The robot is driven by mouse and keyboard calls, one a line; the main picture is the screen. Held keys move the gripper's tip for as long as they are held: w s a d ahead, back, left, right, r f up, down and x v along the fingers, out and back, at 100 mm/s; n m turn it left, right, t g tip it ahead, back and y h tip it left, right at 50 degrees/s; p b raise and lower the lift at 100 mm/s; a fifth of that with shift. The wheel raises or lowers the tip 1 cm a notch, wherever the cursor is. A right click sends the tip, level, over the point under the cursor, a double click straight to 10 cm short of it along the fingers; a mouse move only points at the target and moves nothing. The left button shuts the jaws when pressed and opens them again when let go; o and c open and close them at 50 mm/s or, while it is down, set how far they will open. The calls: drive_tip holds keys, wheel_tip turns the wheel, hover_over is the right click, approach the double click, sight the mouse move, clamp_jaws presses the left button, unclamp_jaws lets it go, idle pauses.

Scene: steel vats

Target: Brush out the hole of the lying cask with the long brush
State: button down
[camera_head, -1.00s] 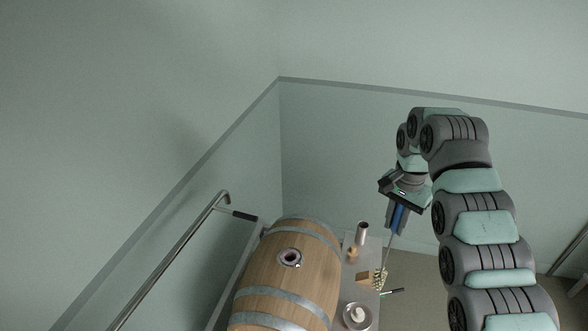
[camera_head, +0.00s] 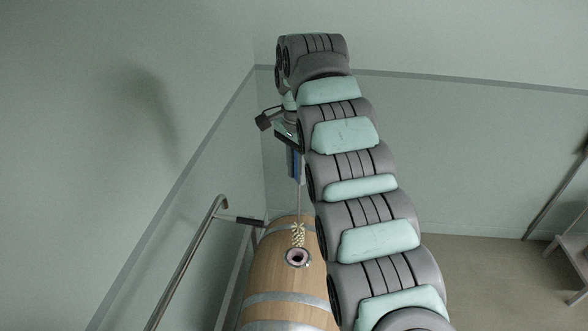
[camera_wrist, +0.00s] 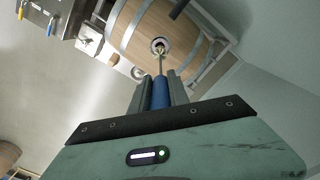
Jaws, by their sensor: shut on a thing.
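The wooden cask (camera_head: 268,272) lies on its side at the bottom of the head view, with pale metal hoops. Its round hole (camera_head: 298,258) faces up, with a metal ring around it. It also shows in the wrist view (camera_wrist: 154,41). My gripper (camera_head: 294,165) is shut on the blue handle of the long brush (camera_wrist: 160,93) and points down over the cask. The brush hangs upright, and its pale bristle head (camera_head: 298,235) shows just above the hole's ring in the head view. I cannot tell whether the bristles touch the rim. My arm hides the cask's right side.
A steel rail (camera_head: 190,250) with a dark-ended bar (camera_head: 240,221) runs left of the cask. In the wrist view, a steel bench (camera_wrist: 92,38) with small items lies beside the cask. A metal stand (camera_head: 570,262) is far right. The space above the cask is open.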

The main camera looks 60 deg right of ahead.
drive_tip(key=shift+a+f+b, duration=0.1)
drive_tip(key=shift+b, duration=0.2)
drive_tip(key=shift+f, duration=0.2)
wheel_tip(320, 180, down, 5)
drive_tip(key=b, duration=0.5)
drive_tip(key=shift+f+b, duration=0.15)
drive_tip(key=shift+b, duration=0.2)
drive_tip(key=shift+f+b, duration=4.25)
drive_tip(key=shift+r, duration=0.1)
